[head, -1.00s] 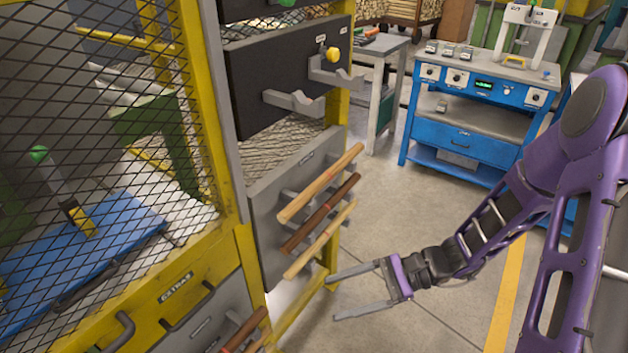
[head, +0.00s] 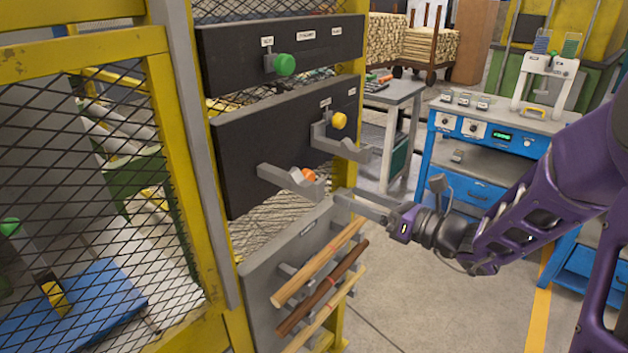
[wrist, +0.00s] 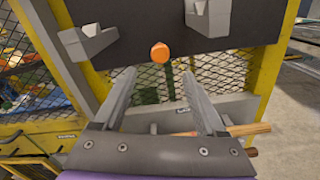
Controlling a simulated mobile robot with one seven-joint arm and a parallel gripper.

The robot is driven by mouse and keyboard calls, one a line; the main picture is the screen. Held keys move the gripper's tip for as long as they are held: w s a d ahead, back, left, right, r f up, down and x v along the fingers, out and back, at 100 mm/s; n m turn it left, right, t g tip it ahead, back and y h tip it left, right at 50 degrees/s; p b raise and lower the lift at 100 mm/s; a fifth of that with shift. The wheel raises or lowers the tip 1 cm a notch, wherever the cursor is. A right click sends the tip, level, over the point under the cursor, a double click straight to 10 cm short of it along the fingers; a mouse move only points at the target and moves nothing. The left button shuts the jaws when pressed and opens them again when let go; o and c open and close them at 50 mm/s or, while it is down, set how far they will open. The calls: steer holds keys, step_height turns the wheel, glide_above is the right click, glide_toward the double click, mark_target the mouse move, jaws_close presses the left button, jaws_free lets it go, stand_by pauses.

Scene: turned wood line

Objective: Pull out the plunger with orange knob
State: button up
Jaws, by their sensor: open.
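The plunger with the orange knob (head: 309,175) sits low on the dark panel (head: 240,140), partly hidden behind a grey hook in the head view. In the wrist view the orange knob (wrist: 159,53) shows ahead of my gripper, between the lines of its two fingers. My gripper (head: 362,204) is open and empty, to the right of the knob and apart from it. In the wrist view the open fingers (wrist: 160,90) point towards the panel. The knob's stem is not visible.
Grey hooks (head: 290,182) and (wrist: 90,40) stick out beside the knob. A yellow knob (head: 339,121) and a green knob (head: 284,64) sit higher. Wooden rods (head: 322,262) rest on a rack below. Open floor (head: 430,300) lies to the right.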

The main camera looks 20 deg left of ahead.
mark_target(311, 179)
steer(key=x, duration=1)
steer(key=shift+w+a, duration=0.1)
steer(key=shift+a, duration=0.05)
jaws_close()
stand_by(1.0)
